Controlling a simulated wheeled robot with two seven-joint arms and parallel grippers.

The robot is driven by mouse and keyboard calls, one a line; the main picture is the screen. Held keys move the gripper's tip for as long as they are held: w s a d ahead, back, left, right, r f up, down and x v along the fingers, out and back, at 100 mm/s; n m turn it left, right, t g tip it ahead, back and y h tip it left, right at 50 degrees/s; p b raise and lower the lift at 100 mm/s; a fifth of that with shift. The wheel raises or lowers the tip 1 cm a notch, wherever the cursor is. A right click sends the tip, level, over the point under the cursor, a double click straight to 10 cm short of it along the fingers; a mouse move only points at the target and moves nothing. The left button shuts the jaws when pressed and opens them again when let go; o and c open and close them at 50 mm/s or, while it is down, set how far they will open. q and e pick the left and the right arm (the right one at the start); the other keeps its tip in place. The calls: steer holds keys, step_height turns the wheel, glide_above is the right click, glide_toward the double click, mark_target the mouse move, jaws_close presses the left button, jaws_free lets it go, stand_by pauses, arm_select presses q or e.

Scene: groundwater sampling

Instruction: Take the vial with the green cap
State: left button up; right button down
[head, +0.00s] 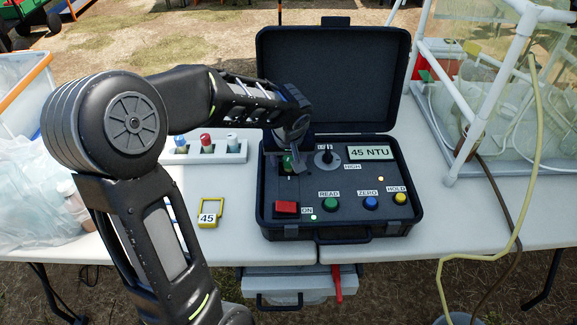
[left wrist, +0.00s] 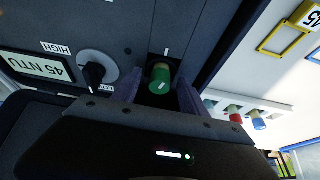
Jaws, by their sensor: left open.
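The vial with the green cap (head: 289,160) stands in the well of the black turbidity meter (head: 385,225), whose display reads 45 NTU. Only its cap shows clearly; the glass below is hidden in the well. In the left wrist view the green cap (left wrist: 160,78) sits between the two fingers. My left gripper (left wrist: 158,92) is open, with one finger on each side of the cap. In the head view my left gripper (head: 287,168) is over the well, pointing down. I cannot tell whether the fingers touch the cap. My right gripper is not in view.
A white rack (head: 240,156) with red- and blue-capped vials stands left of the meter. A yellow 45 tag (head: 208,218) lies on the white table (head: 420,120). The meter's open lid (head: 335,75) rises behind the well. A knob (head: 327,158) is close by on the right.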

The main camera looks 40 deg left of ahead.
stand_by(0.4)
arm_select(q)
jaws_close()
stand_by(0.4)
